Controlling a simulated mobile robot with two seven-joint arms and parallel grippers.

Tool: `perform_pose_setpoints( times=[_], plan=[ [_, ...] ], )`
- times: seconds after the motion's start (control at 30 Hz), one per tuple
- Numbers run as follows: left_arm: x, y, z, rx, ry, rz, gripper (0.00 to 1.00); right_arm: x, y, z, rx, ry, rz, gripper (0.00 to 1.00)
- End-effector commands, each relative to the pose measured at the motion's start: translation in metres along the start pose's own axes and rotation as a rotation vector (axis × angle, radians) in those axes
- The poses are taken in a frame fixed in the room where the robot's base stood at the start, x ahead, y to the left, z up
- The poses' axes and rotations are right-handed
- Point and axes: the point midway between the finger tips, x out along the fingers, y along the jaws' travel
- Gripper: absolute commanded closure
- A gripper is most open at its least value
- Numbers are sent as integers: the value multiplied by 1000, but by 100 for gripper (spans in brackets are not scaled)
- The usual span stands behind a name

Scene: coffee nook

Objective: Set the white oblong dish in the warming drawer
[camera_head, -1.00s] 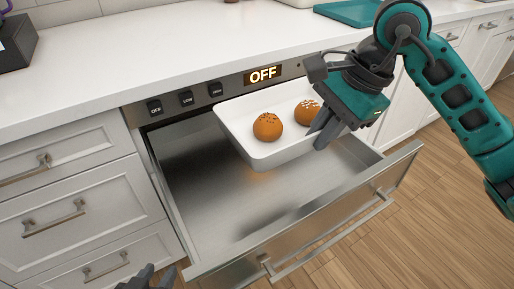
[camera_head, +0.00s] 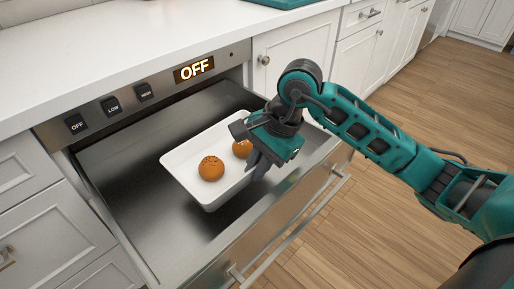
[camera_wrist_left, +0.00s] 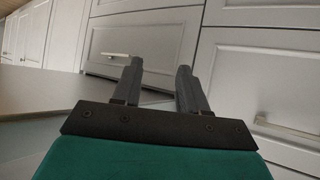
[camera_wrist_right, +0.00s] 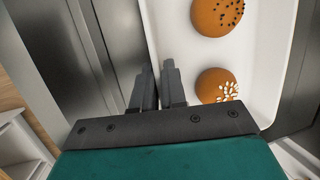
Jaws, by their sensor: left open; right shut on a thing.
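The white oblong dish (camera_head: 208,196) is inside the open warming drawer (camera_head: 125,160), low over or on its metal floor; I cannot tell if it touches. It holds two round brown buns, one with dark specks (camera_head: 211,168) and one partly hidden by my gripper (camera_head: 242,148). My right gripper (camera_head: 257,170) is shut on the dish's right rim. In the right wrist view its fingers (camera_wrist_right: 158,88) pinch the rim of the dish (camera_wrist_right: 265,60). My left gripper (camera_wrist_left: 160,75) is open and empty in the left wrist view, facing white cabinet fronts. It is not in the head view.
The drawer's panel shows an OFF display (camera_head: 194,69) and several black buttons (camera_head: 112,106). The white counter (camera_head: 110,45) runs above and behind. The drawer's front wall with its handle (camera_head: 300,225) stands close to my right gripper. Drawer floor left of the dish is bare.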

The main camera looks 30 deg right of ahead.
Motion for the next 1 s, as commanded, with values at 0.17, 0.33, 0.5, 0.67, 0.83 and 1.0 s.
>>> perform_pose_setpoints(
  times=[0.17,0.33,0.5,0.67,0.83,1.0],
  plan=[
    [2,1,-7,2,19,5,57,14,1,-3,-3,-3,-13,100],
    [4,1,-7,3,21,5,57,22,3,-5,-2,-3,-12,100],
    [7,2,0,3,10,9,57,43,8,-10,-1,-3,-11,100],
    [8,4,0,3,11,14,57,56,11,-14,-3,-2,-13,100],
    [6,5,-6,3,21,15,57,56,11,-14,-4,-1,-14,100],
    [8,5,-3,3,21,16,57,58,12,-15,-4,-1,-13,100]
  ],
)
